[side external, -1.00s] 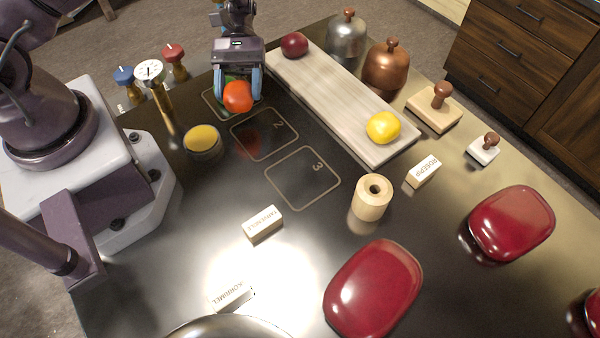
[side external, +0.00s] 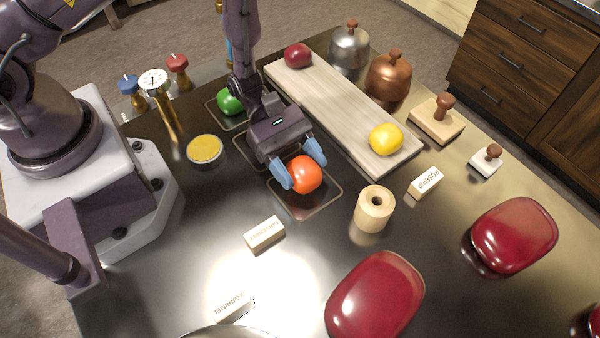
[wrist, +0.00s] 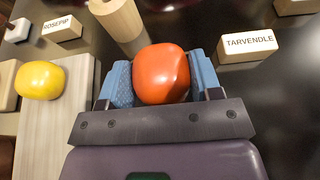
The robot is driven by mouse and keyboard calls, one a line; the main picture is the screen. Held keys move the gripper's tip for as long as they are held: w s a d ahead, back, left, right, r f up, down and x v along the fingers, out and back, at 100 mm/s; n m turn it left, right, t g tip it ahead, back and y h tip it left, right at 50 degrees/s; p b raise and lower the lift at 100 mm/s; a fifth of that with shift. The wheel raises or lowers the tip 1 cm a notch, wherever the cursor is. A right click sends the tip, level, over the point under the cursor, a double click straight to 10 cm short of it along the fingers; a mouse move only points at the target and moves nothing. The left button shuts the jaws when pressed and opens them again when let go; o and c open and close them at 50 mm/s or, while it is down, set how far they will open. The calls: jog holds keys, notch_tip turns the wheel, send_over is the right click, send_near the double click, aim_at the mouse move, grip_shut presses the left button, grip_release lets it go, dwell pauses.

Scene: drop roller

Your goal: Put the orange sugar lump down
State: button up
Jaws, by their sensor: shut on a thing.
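The orange-red rounded lump (side external: 306,174) is between the two blue fingers of my gripper (side external: 299,166). It is over the outlined square marked 3 (side external: 318,204) on the dark table. I cannot tell whether its underside touches the table. In the wrist view the lump (wrist: 161,74) sits between the blue pads of my gripper (wrist: 162,82), which is shut on it. The number in the square is hidden by the lump and gripper.
A green lump (side external: 230,101) lies in the far outlined square. A pale board (side external: 340,110) with a yellow lump (side external: 386,139) and a dark red lump (side external: 298,55) runs along the right. A wooden roller (side external: 374,208) and the TARVENDLE block (side external: 264,234) stand nearby.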

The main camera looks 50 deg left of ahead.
aim_at(300, 176)
jog(key=shift+f, duration=1.5)
jog(key=o, duration=1)
jog(key=shift+a, duration=0.15)
